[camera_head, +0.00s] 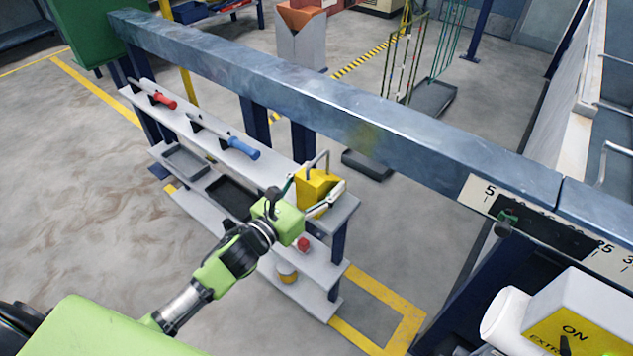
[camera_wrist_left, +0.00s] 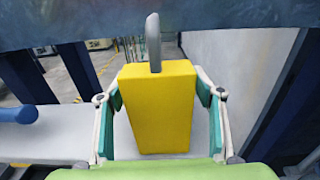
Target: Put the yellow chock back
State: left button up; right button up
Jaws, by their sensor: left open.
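The yellow chock (camera_head: 318,184) stands upright on the right end of the rack's top shelf (camera_head: 345,208), with a grey loop handle on top. It also shows in the middle of the left wrist view (camera_wrist_left: 157,108), where its base appears to rest on the light shelf surface. My left gripper (camera_head: 309,196) is open, with one finger on each side of the chock. In the left wrist view, small gaps show between the fingers and the chock's sides. The chock's far side is hidden. My right gripper is not in view.
A blue-handled tool (camera_head: 243,147) and a red-handled tool (camera_head: 163,100) lie along the top shelf. Lower shelves hold trays (camera_head: 185,160), a red item (camera_head: 303,243) and a yellow-banded can (camera_head: 287,273). A thick steel beam (camera_head: 330,95) runs behind the rack. A control box (camera_head: 585,315) stands at lower right.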

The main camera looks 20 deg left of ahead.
pick_arm(q)
jog(key=shift+r, duration=0.1)
jog(key=v, duration=1.2)
jog(key=shift+p, duration=0.4)
jog(key=s+a+f+n+g+y, duration=0.25)
jog(key=f+n, duration=0.45)
jog(key=f, duration=0.5)
jog(key=s+a+f+n+g+y, duration=0.15)
jog(key=s+f+n, duration=0.35)
jog(key=f, duration=0.6)
jog(key=s+a+f+n+g+y, duration=0.25)
jog(key=f+n, duration=0.55)
jog(key=f, duration=0.4)
jog(key=s+d+f+n+g, duration=0.1)
jog(key=s+f+n+g, duration=0.2)
jog(key=s+f+n, duration=0.3)
jog(key=s+d+f+n+g, duration=0.2)
jog(key=s+f+n, duration=0.3)
jog(key=s, duration=0.8)
jog(key=s+d+f+n+g, duration=0.1)
jog(key=s+f+n+g, duration=0.3)
jog(key=s+f, duration=0.5)
jog(key=s+n, duration=0.1)
jog(key=n, duration=0.1)
jog(key=shift+d+n, duration=0.25)
jog(key=shift+n, duration=0.05)
jog(key=shift+g, duration=0.25)
